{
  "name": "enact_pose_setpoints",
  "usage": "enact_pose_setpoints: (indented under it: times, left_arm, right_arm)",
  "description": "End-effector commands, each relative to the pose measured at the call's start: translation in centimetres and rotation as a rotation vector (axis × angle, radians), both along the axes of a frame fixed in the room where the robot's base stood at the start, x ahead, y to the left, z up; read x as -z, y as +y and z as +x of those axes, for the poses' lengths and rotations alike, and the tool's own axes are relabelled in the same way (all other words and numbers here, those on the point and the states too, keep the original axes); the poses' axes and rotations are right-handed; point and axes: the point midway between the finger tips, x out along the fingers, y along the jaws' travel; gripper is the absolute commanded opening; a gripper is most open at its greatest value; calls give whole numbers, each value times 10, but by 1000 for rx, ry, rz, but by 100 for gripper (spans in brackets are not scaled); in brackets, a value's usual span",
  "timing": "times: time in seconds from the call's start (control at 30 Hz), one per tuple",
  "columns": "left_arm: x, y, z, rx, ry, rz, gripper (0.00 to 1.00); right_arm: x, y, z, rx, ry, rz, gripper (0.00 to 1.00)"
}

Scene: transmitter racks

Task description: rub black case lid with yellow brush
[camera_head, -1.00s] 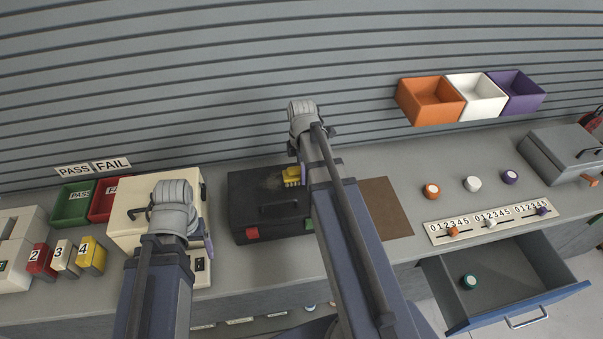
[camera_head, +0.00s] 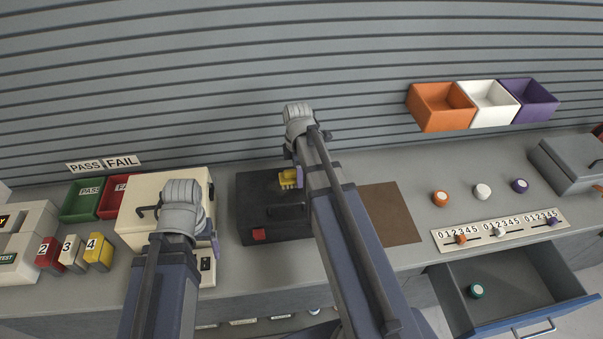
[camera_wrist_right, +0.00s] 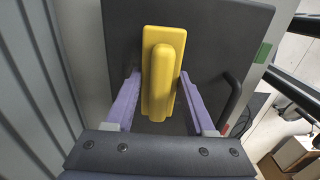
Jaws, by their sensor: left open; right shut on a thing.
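The black case (camera_head: 262,212) lies closed on the bench, with a handle and a red latch on its front side. The yellow brush (camera_head: 290,181) is upright over the back right part of its lid, bristles down. My right gripper (camera_head: 299,176) is shut on the brush. In the right wrist view, the brush (camera_wrist_right: 161,75) is between the two purple fingers (camera_wrist_right: 158,100), above the black lid (camera_wrist_right: 215,40). Whether the bristles touch the lid is hidden there. My left gripper (camera_head: 214,240) is open and empty by the front of the cream box.
The cream box (camera_head: 140,215) stands left of the case. A brown mat (camera_head: 390,215) lies to its right, partly behind my right arm. An open drawer (camera_head: 520,275) juts out at the front right. Orange, white and purple bins (camera_head: 440,118) hang at the back.

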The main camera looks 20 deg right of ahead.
Motion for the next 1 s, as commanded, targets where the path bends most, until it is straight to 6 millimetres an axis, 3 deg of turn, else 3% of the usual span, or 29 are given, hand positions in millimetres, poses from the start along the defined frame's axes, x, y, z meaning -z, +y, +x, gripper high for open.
enact_pose_setpoints:
  times: [0.4,0.73,1.0]
  left_arm:
    - [-2,0,0,0,0,0,82]
    - [-1,0,0,0,0,0,82]
    - [1,0,0,0,0,0,82]
  right_arm:
    - [-2,29,9,-3,-1,2,10]
    - [-1,35,10,-1,0,1,10]
    - [1,54,16,-3,0,1,10]
